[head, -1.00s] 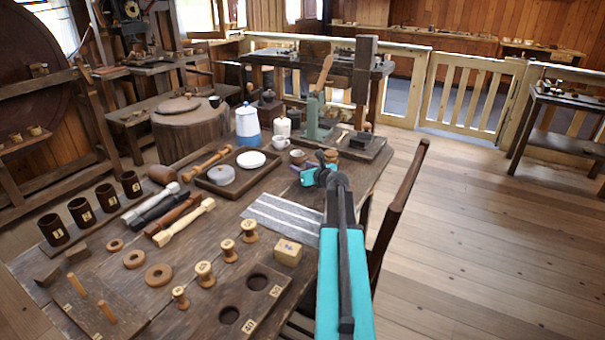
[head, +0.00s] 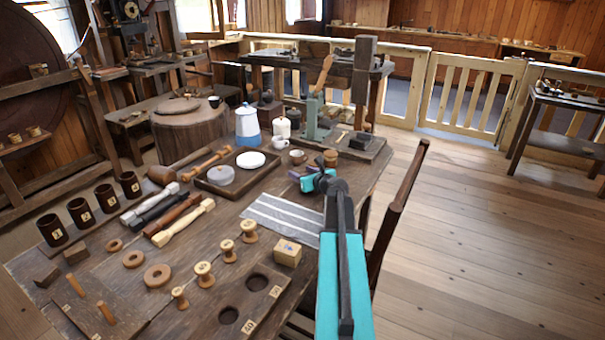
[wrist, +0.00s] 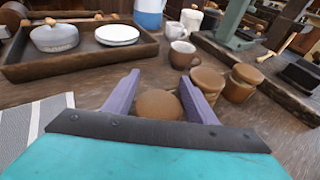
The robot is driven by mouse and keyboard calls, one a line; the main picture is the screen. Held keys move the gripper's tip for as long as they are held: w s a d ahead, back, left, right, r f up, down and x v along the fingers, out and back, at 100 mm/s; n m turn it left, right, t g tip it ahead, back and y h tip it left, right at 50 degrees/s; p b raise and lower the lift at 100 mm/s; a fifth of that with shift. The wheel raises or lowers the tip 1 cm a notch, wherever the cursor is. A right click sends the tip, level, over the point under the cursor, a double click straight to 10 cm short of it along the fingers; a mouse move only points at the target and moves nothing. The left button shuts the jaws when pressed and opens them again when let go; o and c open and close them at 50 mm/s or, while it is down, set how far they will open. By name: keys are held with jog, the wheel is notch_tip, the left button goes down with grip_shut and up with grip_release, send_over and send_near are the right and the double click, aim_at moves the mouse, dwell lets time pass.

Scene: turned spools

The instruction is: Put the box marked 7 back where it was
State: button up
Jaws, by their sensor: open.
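My gripper (wrist: 159,77) is open, its two purple fingers apart. A round brown wooden top (wrist: 158,104) shows between the fingers in the wrist view; its lower part is hidden by my gripper, and I cannot tell if the fingers touch it. Two lidded round wooden boxes, a left one (wrist: 208,81) and a right one (wrist: 243,82), stand just beyond to the right. I read no number on any of them. My gripper (head: 296,174) is at the far right of the table.
A brown cup (wrist: 183,54) and a white cup (wrist: 174,31) stand beyond my gripper. A dark tray (wrist: 75,62) with a grey lidded pot and white dish is to the left. A striped cloth (head: 283,219) lies nearer. A chair (head: 399,205) stands at the table's right.

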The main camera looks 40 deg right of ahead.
jog(key=shift+s, duration=0.1)
jog(key=shift+v, duration=3.65)
jog(key=shift+r, duration=0.1)
jog(key=shift+r, duration=0.1)
